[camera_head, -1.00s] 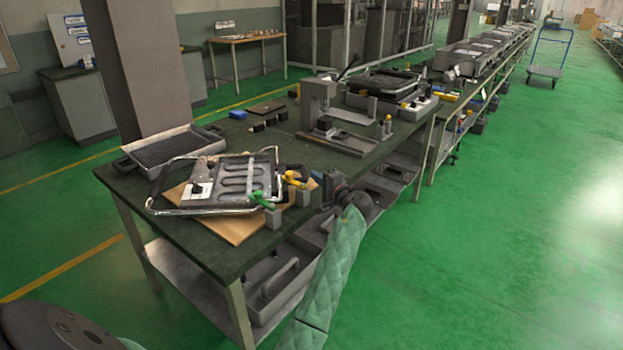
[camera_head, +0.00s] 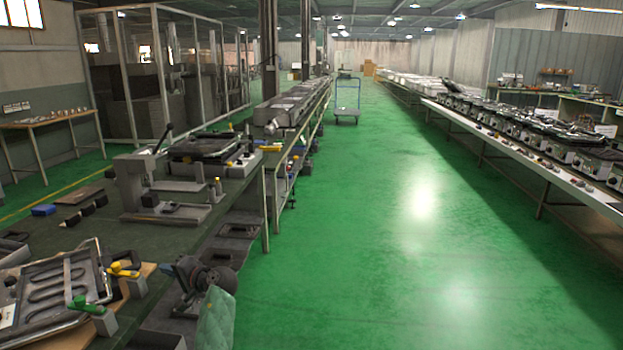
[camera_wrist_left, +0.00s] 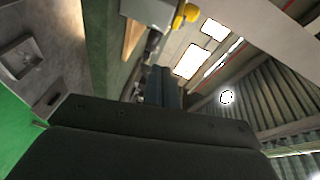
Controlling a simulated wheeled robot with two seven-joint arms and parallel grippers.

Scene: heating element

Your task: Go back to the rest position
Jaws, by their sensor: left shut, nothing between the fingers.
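The heating element assembly (camera_head: 62,285), a metal frame with a looped element, lies on a wooden board at lower left, partly cut off by the picture edge. A green-handled clamp (camera_head: 88,306) and a yellow-handled clamp (camera_head: 124,271) stand at its right side. My right gripper is not in view.
The green workbench (camera_head: 60,238) carries a grey press stand (camera_head: 140,185), a blue box (camera_head: 43,210) and a grill unit (camera_head: 205,147). A bench with many units (camera_head: 520,135) runs along the right. The green aisle (camera_head: 390,220) is clear up to a blue cart (camera_head: 347,105).

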